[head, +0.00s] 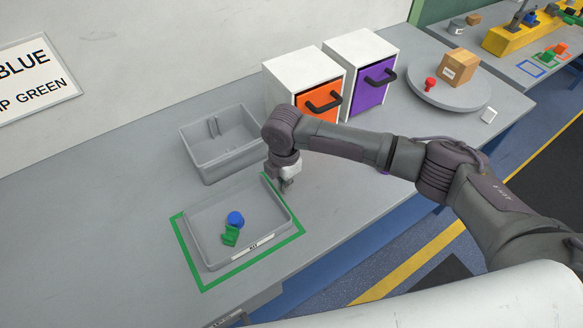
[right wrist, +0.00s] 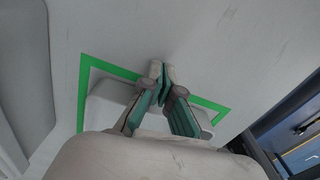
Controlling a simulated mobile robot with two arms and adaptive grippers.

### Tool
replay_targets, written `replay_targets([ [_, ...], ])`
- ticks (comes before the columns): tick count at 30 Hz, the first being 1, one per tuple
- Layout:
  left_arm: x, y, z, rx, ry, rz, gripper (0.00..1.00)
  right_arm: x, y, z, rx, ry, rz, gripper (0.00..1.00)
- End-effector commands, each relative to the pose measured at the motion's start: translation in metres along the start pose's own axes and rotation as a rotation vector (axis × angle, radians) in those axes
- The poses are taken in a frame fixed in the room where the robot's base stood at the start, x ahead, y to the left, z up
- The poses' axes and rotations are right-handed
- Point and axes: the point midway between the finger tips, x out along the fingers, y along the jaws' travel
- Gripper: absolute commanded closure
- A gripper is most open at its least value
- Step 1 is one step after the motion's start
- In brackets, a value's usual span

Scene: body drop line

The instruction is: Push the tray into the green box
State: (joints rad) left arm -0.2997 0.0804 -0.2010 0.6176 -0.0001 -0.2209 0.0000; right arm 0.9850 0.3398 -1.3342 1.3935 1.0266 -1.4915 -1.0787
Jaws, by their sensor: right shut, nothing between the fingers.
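The shallow grey tray (head: 199,243) lies on the table inside the green box (head: 188,262), a green tape outline. Green tape shows along its left, front and right sides in the head view; the far side is hidden behind the tray. A blue round piece (head: 236,218) and a green piece (head: 231,236) lie in the tray. My right gripper (head: 285,188) points down, shut and empty, close to the tray's far right corner. In the right wrist view its fingertips (right wrist: 161,72) lie over the tape; contact with the tray cannot be told. My left gripper is out of view.
A deeper grey bin (head: 207,173) stands just behind the tray. Orange (head: 318,103) and purple (head: 371,87) drawer units stand behind my right arm. A round turntable (head: 449,97) with a cardboard box (head: 459,68) is farther right. The table left of the tray is clear.

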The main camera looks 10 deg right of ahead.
Motion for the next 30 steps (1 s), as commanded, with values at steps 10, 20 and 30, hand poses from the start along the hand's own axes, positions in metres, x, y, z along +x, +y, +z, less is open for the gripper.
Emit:
replay_targets([
  [10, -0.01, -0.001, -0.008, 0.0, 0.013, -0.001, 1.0, 0.001, -0.001, -0.018, 0.003, -0.002, -0.003, 1.0],
  [20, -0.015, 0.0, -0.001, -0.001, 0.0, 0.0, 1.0, -0.001, -0.001, -0.028, 0.0, 0.001, -0.004, 1.0],
  [30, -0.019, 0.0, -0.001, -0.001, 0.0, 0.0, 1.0, 0.001, -0.001, -0.041, 0.002, -0.001, -0.003, 1.0],
])
